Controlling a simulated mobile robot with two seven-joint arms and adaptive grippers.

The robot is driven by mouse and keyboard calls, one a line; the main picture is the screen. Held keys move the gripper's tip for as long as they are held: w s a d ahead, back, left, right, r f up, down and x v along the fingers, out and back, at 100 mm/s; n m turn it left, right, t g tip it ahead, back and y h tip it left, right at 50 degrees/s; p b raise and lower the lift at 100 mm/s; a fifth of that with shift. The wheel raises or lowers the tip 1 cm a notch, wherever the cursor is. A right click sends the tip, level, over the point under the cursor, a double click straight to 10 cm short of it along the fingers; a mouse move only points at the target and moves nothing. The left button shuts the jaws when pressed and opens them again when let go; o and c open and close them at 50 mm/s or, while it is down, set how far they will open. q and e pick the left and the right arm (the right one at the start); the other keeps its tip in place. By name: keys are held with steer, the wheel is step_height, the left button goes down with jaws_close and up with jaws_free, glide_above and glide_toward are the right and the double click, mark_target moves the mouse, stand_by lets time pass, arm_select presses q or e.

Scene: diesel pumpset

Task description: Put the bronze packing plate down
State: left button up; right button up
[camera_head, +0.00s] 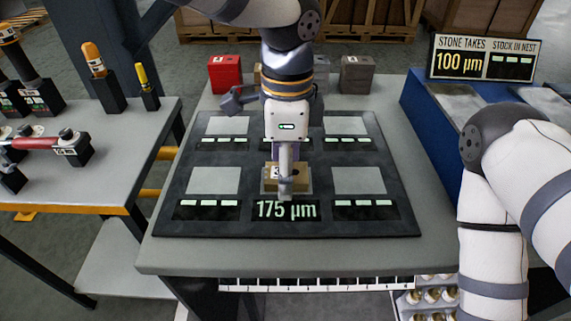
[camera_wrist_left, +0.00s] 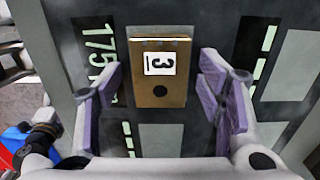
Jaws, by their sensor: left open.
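The bronze packing plate (camera_head: 301,178), marked 3, lies on the front middle pad of the dark board (camera_head: 222,228), just behind the display (camera_head: 286,210) reading 175 µm. My left gripper (camera_head: 286,185) is over the plate and partly hides it. In the left wrist view, the plate (camera_wrist_left: 158,96) is between the open purple-padded fingers of the left gripper (camera_wrist_left: 160,85), with a gap on each side. My right arm shows at the right of the head view, but its gripper is not in view.
Bare grey pads lie left (camera_head: 212,180) and right (camera_head: 358,180) of the plate. A red block (camera_head: 225,73) and a grey block (camera_head: 357,73) stand behind the board. A sign (camera_head: 482,58) reads 100 µm. A tool table (camera_head: 120,150) stands left.

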arm_select(q)
step_height(320, 180, up, 12)
steer(key=shift+r, duration=0.15)
steer(key=shift+w+d, duration=0.1)
